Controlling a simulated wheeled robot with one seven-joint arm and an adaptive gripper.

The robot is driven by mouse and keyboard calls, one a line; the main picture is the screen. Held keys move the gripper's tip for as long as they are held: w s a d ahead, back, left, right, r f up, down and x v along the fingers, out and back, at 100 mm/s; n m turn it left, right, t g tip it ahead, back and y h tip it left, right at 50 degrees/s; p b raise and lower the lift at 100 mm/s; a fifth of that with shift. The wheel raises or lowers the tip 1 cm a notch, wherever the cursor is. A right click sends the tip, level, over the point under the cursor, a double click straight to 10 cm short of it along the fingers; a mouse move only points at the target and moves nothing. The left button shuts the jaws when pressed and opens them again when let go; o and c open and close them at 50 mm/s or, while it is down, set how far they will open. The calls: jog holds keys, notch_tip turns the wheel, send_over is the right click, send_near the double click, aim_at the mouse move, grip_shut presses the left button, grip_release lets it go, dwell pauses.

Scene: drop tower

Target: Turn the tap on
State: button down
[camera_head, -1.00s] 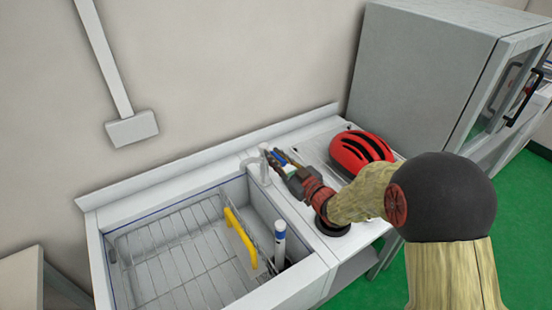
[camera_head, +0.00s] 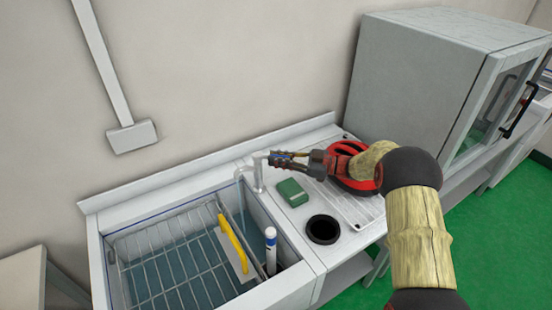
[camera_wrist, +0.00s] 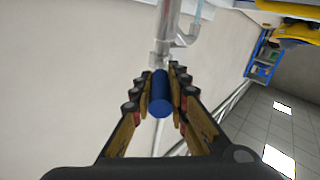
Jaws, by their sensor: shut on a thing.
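The white-grey tap (camera_head: 258,178) stands at the back right corner of the sink (camera_head: 312,268), its spout over the basin. In the wrist view the metal tap (camera_wrist: 167,35) ends in a blue cylindrical knob (camera_wrist: 160,98). My gripper (camera_wrist: 163,84) is shut on this blue knob, one finger on each side. In the head view my gripper (camera_head: 277,160) is at the tap's top from the right; the knob is hidden there. A pale blue streak shows by the spout mouth in the wrist view, and the basin floor looks blue.
A wire rack, a yellow-handled tool (camera_head: 232,240) and a white bottle-like item (camera_head: 271,250) are in the basin. A green box (camera_head: 292,192), a dark round cup (camera_head: 323,229) and a red helmet (camera_head: 352,180) are on the drainboard. A grey cabinet (camera_head: 410,95) stands right.

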jog(key=shift+w+d+n+g, duration=0.1)
jog(key=shift+w+n+g, duration=0.4)
jog(key=shift+g, duration=0.4)
jog(key=c, duration=1.8)
grip_release()
jog(key=shift+o, duration=0.4)
jog(key=shift+r, duration=0.1)
notch_tip(320, 180, up, 10)
jog(key=shift+f, duration=0.1)
jog(key=shift+c, duration=0.4)
